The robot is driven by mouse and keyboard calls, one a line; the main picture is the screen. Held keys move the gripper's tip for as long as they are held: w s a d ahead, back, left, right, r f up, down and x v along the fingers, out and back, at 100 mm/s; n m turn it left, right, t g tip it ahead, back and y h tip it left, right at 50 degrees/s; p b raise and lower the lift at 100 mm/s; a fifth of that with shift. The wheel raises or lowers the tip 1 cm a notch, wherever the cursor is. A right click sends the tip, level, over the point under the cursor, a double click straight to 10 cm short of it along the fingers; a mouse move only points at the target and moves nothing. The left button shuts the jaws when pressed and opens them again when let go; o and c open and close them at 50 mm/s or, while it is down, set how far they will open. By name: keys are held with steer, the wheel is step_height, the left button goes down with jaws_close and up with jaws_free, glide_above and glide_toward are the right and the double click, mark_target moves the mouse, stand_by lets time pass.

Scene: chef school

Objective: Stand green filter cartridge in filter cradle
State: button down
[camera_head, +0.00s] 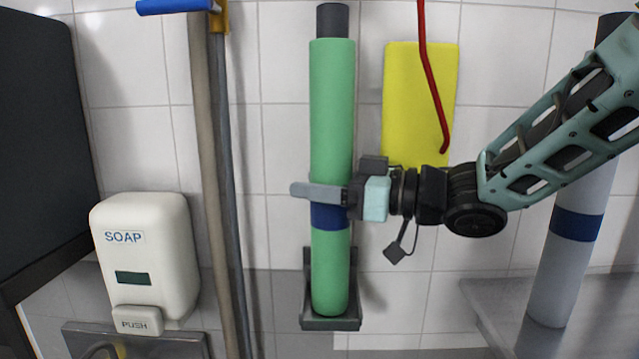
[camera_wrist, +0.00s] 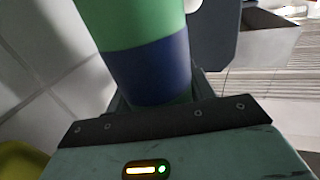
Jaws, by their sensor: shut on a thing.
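The green filter cartridge (camera_head: 332,120) is a long upright cylinder with a dark top end and a blue band. It also shows large in the wrist view (camera_wrist: 135,22). Whether the bottom end touches the cradle floor I cannot tell. In the wrist view my gripper body hides the cartridge's lower part.
A grey cylinder with a blue band (camera_head: 575,225) stands on a metal counter (camera_head: 590,300) at right, partly behind my arm. A yellow board (camera_head: 420,100) and red hook (camera_head: 432,85) hang behind. Long poles (camera_head: 207,180) and a soap dispenser (camera_head: 146,250) are at left.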

steer(key=shift+c, duration=2.3)
jaws_free()
steer(key=shift+r, duration=0.1)
steer(key=b+v, duration=0.4)
steer(key=v, duration=1.3)
steer(key=shift+d+b, duration=0.2)
steer(key=shift+b, duration=0.2)
steer(key=shift+s, duration=0.15)
